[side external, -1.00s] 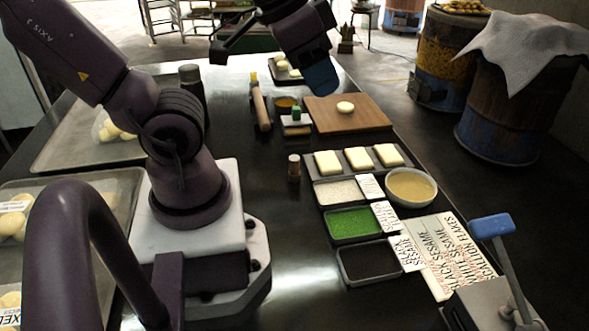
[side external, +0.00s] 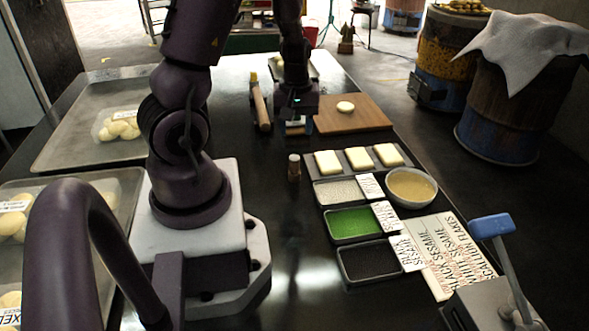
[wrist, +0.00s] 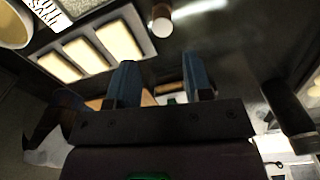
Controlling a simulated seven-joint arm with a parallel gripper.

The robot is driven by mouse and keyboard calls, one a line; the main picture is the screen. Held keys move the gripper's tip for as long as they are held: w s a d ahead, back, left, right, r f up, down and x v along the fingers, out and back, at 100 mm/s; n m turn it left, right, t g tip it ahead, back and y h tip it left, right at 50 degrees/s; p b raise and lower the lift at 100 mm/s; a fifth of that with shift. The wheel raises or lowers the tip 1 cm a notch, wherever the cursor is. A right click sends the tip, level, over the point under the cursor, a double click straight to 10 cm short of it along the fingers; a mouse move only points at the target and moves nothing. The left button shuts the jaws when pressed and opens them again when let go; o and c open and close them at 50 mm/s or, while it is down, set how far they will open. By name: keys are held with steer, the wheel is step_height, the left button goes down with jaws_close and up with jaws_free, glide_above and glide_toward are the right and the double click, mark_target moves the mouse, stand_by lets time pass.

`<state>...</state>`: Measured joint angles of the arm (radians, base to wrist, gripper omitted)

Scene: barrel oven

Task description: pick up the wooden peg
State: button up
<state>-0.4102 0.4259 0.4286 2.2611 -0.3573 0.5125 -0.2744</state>
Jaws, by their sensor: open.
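The wooden peg (side external: 294,170) is a short brown cylinder with a pale top, standing upright on the dark table left of the tray of yellow blocks. In the wrist view the peg (wrist: 161,24) shows at the top centre, beyond my fingertips. My gripper (side external: 297,122) points down behind the peg in the side view, near the left edge of the cutting board, apart from the peg. In the wrist view my gripper (wrist: 161,78) has its two blue fingers spread with nothing held between them. It partly hides the small items behind it.
The tray with yellow blocks (side external: 358,158) lies right of the peg. A rolling pin (side external: 261,110) and the cutting board (side external: 355,118) lie behind. A bowl (side external: 411,187) and sesame trays (side external: 354,223) are at the right. Table left of the peg is clear.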

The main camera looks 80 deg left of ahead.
mark_target(295, 169)
step_height(295, 169, down, 7)
steer(key=shift+s+f, duration=0.1)
steer(key=shift+f, duration=0.1)
steer(key=shift+a+f, duration=0.1)
steer(key=shift+f, duration=2.55)
steer(key=c, duration=0.6)
